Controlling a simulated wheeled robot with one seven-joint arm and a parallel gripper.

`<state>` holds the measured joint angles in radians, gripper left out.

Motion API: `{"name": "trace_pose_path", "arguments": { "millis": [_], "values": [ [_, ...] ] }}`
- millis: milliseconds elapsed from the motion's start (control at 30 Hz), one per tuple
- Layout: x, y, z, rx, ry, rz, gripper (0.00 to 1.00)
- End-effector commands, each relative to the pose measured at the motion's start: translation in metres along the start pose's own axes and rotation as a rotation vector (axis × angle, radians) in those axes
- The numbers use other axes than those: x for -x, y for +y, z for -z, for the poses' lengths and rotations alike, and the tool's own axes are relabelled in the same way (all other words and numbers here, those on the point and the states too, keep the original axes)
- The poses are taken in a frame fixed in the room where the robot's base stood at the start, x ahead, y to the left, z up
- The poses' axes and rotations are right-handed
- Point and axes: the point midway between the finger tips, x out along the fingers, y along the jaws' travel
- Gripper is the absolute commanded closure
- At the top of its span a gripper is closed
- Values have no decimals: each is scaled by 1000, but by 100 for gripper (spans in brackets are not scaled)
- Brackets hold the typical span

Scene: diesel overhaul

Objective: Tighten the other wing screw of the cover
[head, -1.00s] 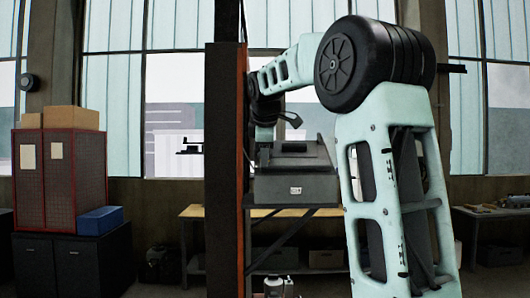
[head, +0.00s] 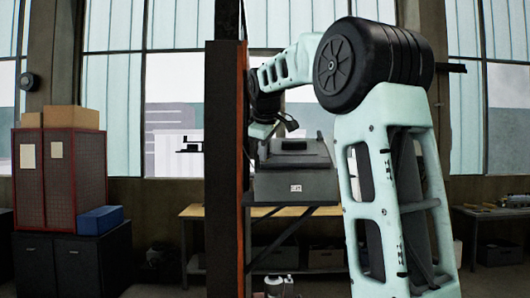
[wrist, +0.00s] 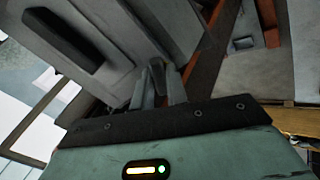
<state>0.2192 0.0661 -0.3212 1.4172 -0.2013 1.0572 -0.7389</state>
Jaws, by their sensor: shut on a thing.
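The grey box-shaped housing (head: 296,186) with its cover (head: 292,158) stands behind the orange-edged post in the head view. The cover's grey face (wrist: 110,35) with a dark raised bar (wrist: 62,38) fills the upper left of the wrist view. My gripper (wrist: 159,82) has its fingers close together at the cover's edge. It is shut on a small grey piece, apparently a wing screw (wrist: 157,70), mostly hidden between the fingers. In the head view the fingers are hidden behind the post and the cover. The other wing screw cannot be made out.
A dark post with an orange edge (head: 240,210) stands close to the left of the housing and my wrist. A wooden-topped bench (head: 195,211) is behind. A red cabinet (head: 88,178) with boxes stands at the left.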

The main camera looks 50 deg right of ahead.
Motion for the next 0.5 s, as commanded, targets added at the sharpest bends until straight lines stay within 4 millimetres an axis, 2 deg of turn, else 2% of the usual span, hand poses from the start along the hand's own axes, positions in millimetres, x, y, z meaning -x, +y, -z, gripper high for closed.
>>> {"name": "trace_pose_path", "arguments": {
  "millis": [233, 500],
  "values": [
    [0, 0, 0, -41, 1, 0, 100],
    [-1, 0, 0, -351, 0, 0, 100]
  ]
}}
